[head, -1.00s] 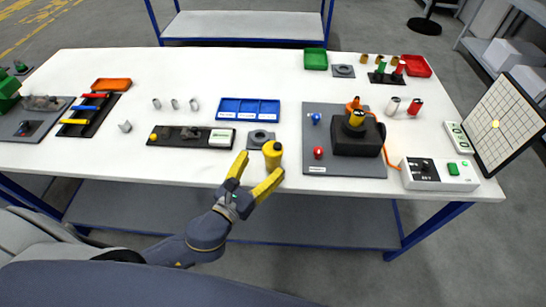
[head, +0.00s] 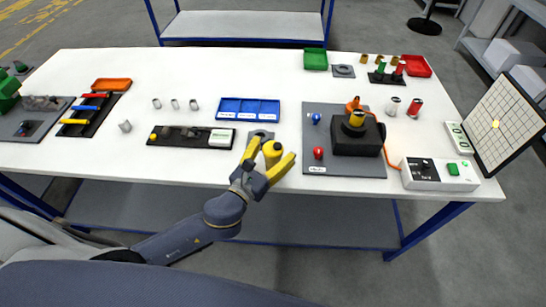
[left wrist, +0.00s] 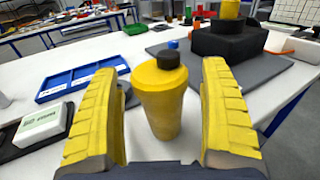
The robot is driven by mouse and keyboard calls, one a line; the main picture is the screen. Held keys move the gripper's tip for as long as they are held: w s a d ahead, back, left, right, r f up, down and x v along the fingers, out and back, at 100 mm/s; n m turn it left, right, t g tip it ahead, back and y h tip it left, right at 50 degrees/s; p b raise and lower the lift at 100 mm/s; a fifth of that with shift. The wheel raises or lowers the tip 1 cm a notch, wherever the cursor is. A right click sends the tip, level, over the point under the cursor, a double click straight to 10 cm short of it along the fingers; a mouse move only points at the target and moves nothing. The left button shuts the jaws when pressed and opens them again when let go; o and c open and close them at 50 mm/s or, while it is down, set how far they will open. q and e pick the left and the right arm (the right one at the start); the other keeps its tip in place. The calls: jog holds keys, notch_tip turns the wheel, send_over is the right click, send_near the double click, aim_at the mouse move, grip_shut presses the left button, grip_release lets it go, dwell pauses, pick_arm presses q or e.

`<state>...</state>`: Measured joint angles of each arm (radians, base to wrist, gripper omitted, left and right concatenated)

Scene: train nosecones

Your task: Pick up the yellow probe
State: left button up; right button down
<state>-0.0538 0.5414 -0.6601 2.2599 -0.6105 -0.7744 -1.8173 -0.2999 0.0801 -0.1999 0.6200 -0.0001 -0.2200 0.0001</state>
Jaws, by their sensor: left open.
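The yellow probe (head: 272,153) is a tapered yellow body with a short black knob on top. It stands upright near the table's front edge. It also shows large in the left wrist view (left wrist: 159,100). My left gripper (head: 270,156) is open, with one yellow finger on each side of the probe. In the left wrist view the fingers (left wrist: 165,105) flank the probe, with visible gaps on both sides. The probe's lower part is partly hidden by the gripper in the head view. My right gripper is not in view.
A grey ring plate (head: 261,135) lies just behind the probe. A blue tray (head: 247,101) and a black fixture (head: 170,137) stand to the left. A grey board (head: 340,170) with a black block (head: 357,140) is to the right.

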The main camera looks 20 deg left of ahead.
pick_arm(q)
jog(key=c, duration=1.3)
jog(key=shift+f, duration=0.1)
jog(key=shift+c, duration=0.3)
jog(key=shift+s, duration=0.1)
